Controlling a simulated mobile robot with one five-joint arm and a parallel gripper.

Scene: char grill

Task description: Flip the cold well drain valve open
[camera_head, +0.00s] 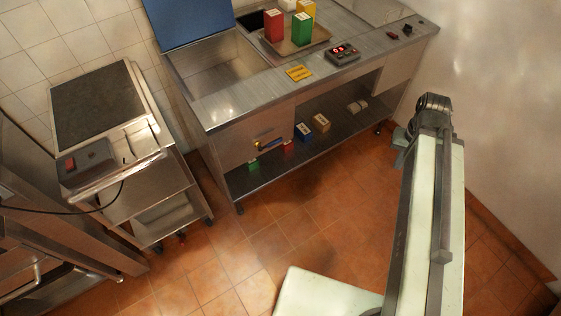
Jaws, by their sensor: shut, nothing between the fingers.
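The drain valve (268,145) is small in the head view. It sits low on the front panel under the cold well (215,75), with a brass-coloured body and a blue lever. The lever lies roughly along the panel, to the right of the brass end. Its exact angle is too small to read. My arm (432,180) stands at the right, well apart from the valve, with open floor between. I cannot make out my gripper's fingers in this view.
A steel counter (355,75) holds a tray of coloured boxes and a small red-display device (342,54). Several small boxes stand on the lower shelf (245,180). A flat-top grill unit (105,110) stands left. Tiled floor (270,235) before the counter is clear.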

